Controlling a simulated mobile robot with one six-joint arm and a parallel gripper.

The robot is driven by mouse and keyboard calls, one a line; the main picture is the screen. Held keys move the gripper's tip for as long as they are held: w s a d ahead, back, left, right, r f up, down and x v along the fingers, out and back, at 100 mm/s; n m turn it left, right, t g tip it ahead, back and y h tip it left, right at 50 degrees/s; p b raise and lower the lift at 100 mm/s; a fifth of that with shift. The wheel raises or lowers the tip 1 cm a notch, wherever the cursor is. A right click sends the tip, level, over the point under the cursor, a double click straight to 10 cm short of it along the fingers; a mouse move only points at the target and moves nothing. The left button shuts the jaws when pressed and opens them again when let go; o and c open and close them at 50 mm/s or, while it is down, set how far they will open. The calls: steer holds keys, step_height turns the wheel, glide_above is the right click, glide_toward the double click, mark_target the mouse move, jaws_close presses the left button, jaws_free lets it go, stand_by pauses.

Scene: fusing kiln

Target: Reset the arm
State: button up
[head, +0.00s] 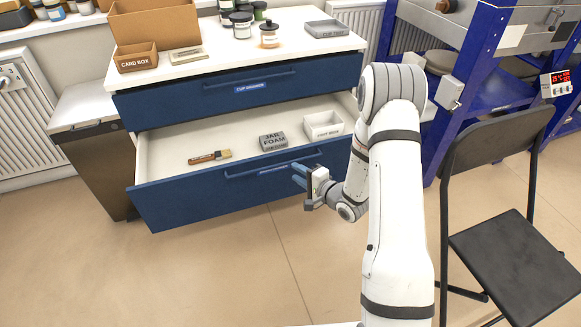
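My gripper (301,176) is at the end of my white arm, in front of the pulled-out lower blue drawer (170,200). Its fingers point left, close to the drawer's front near the right part of its handle (272,164). From this view I cannot tell whether the fingers touch the drawer or handle, or how far apart they are. I see nothing held in them. Inside the drawer lie a brush (209,157), a grey block marked "JAR FOAM" (272,141) and a small white box (323,125).
The upper drawer (240,87) is shut. The white cabinet top carries a cardboard box (155,25), a "CARD BOX" (136,58), jars (269,36) and a grey tray (327,28). A black chair (510,255) stands right, by a blue frame (470,90). A bin (95,150) stands left. Floor in front is clear.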

steer(key=shift+s+d+r, duration=0.1)
steer(key=shift+s+d, duration=0.35)
steer(key=shift+s, duration=0.1)
steer(key=shift+r, duration=0.1)
steer(key=s+d+r+n+g+h+p, duration=0.1)
steer(key=s+d+r+n+h+p, duration=0.15)
steer(key=r+p, duration=0.45)
steer(key=s+d+r+n+g+h+p, duration=0.15)
steer(key=d+r+h, duration=0.25)
steer(key=r, duration=0.8)
steer(key=s+d+r+n+g+h+p, duration=0.1)
steer(key=d+r+n+h+p, duration=0.15)
steer(key=r+p, duration=0.45)
steer(key=s+a+r+n+g+h+p, duration=0.1)
steer(key=s+r+n+g+p, duration=0.3)
steer(key=s+r, duration=1.6)
steer(key=s+g+p, duration=0.2)
steer(key=s+p, duration=0.2)
steer(key=shift+a, duration=0.25)
